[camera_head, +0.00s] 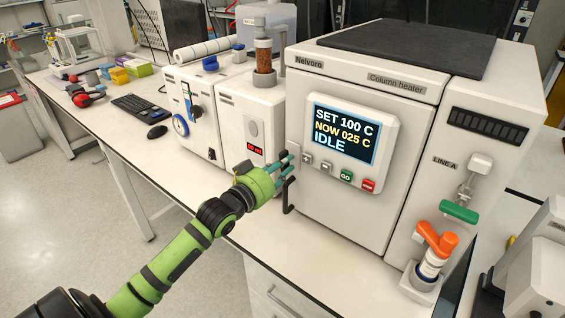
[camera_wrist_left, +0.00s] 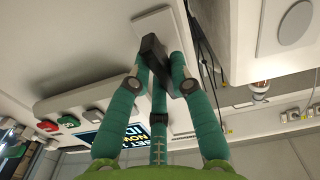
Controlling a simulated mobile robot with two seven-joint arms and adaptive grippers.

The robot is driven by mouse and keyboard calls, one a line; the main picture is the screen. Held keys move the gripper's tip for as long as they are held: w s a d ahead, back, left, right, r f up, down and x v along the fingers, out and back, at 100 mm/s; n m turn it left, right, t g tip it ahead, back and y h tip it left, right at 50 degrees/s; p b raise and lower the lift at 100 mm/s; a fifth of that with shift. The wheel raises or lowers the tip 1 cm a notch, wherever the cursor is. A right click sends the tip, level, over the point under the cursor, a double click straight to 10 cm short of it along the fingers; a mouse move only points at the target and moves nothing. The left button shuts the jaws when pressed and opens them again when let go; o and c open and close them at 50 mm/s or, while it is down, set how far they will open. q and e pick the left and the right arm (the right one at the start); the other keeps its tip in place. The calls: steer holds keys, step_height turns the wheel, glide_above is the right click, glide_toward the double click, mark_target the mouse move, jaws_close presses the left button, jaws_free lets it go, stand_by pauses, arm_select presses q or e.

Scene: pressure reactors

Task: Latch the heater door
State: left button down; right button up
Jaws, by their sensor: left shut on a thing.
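The column heater (camera_head: 365,62) is a large white cabinet on the bench. Its front door (camera_head: 340,215) carries a display reading SET 100 C, NOW 025 C, IDLE. The door looks about flush with the cabinet; I cannot tell whether it is latched. A black latch handle (camera_head: 289,197) sits at the door's left edge. My left gripper (camera_head: 286,166), with teal fingers, is at this edge. In the left wrist view its fingers (camera_wrist_left: 157,75) are shut on a black part of the handle (camera_wrist_left: 154,48). The fingers hide some of the handle. My right gripper is not in view.
A white instrument (camera_head: 250,115) with a red readout stands close to the left of the heater. An orange valve handle (camera_head: 437,240) and a green lever (camera_head: 459,211) are on the right-hand panel. A keyboard (camera_head: 143,106) and a mouse (camera_head: 157,132) lie farther left.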

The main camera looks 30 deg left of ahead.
arm_select(q)
steer(key=shift+m, duration=0.9)
steer(key=c, duration=1.1)
jaws_free()
steer(key=s, duration=0.8)
steer(key=s+a, duration=0.1)
steer(key=s, duration=0.3)
steer(key=shift+f, duration=0.1)
